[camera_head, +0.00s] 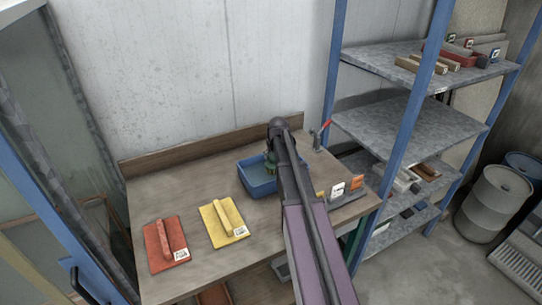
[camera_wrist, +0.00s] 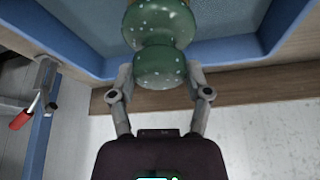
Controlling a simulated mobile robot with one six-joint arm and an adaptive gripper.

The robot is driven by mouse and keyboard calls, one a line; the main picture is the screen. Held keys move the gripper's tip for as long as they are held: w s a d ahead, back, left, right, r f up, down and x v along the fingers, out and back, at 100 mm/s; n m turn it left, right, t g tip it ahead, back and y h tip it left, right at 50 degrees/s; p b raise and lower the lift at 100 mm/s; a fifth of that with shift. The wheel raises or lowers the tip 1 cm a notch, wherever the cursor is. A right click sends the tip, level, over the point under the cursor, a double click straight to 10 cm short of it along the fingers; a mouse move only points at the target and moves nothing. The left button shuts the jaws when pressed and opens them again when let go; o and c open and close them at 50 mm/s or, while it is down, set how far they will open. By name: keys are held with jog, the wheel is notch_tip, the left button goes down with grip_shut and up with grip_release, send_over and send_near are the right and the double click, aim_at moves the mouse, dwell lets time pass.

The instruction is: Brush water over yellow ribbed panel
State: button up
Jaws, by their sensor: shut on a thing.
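A yellow panel (camera_head: 215,228) with a raised rib along it and a small white label lies flat on the wooden table, left of the blue tub. The blue tub (camera_head: 262,190) holds water (camera_wrist: 235,50). My gripper (camera_wrist: 160,80) is shut on a green, white-speckled brush handle (camera_wrist: 160,62); the handle also shows at the tub in the head view (camera_head: 269,170). The handle is over or in the tub. The bristles are hidden, so I cannot tell whether they touch the water. My arm covers part of the tub's right side.
A red panel (camera_head: 158,255) with a rib lies left of the yellow one. A red-handled clamp (camera_head: 320,132) stands at the table's back right. Small labelled cards (camera_head: 338,189) stand right of my arm. A blue-framed shelf (camera_head: 415,115) rises on the right.

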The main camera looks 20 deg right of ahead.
jog(key=shift+r+p, duration=4.4)
jog(key=shift+r, duration=0.2)
jog(key=shift+r, duration=0.1)
jog(key=shift+s, duration=0.1)
